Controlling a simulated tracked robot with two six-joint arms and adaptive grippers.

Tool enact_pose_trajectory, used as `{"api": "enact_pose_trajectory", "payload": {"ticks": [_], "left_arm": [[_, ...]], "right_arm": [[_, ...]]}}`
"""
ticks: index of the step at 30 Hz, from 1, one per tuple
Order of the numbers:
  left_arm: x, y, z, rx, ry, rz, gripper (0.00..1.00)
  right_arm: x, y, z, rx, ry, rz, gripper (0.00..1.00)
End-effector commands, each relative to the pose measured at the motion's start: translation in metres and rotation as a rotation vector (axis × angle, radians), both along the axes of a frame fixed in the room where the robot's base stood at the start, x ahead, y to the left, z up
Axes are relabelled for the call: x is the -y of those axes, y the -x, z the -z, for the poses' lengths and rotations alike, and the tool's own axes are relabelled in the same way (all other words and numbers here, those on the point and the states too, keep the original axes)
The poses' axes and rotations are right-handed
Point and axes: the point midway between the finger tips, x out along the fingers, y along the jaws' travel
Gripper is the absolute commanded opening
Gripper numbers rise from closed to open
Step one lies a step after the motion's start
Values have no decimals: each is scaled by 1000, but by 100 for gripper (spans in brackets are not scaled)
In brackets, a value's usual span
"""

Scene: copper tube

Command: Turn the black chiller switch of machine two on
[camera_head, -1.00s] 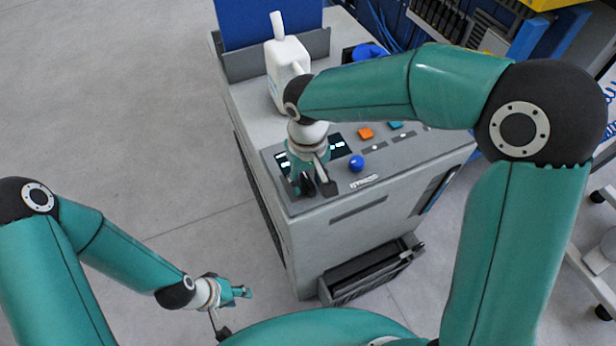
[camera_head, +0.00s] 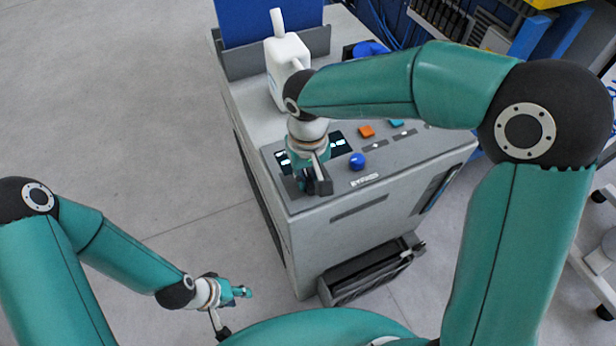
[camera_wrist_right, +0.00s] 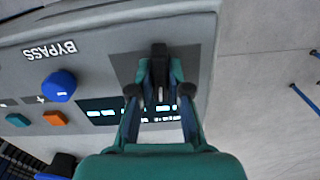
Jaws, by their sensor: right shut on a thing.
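The machine's control panel (camera_head: 380,170) is grey, on top of a grey cabinet. My right gripper (camera_head: 314,184) is at the panel's near left corner. In the right wrist view its fingertips (camera_wrist_right: 159,68) are shut on a small black switch (camera_wrist_right: 158,50), on a darker patch of the panel. The fingers hide part of the switch, so its exact angle is hard to tell. My left gripper (camera_head: 236,310) hangs low over the floor, left of the cabinet, with its fingers apart and nothing between them.
A blue knob (camera_head: 357,161), labelled BYPASS in the wrist view, an orange button (camera_head: 366,131) and a teal button (camera_head: 396,122) are beside the lit display (camera_head: 338,145). A white jug (camera_head: 288,65) stands behind my right wrist. Open floor (camera_head: 110,110) lies left.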

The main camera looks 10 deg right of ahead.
Motion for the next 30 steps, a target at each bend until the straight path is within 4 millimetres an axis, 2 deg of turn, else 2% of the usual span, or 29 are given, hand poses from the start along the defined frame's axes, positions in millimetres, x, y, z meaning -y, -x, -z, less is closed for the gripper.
{"api": "enact_pose_trajectory", "payload": {"ticks": [15,30], "left_arm": [[0,0,34,0,0,0,40],[0,0,54,0,0,0,40]], "right_arm": [[1,0,2,4,-1,431,0],[0,-1,0,4,-1,844,0]]}}
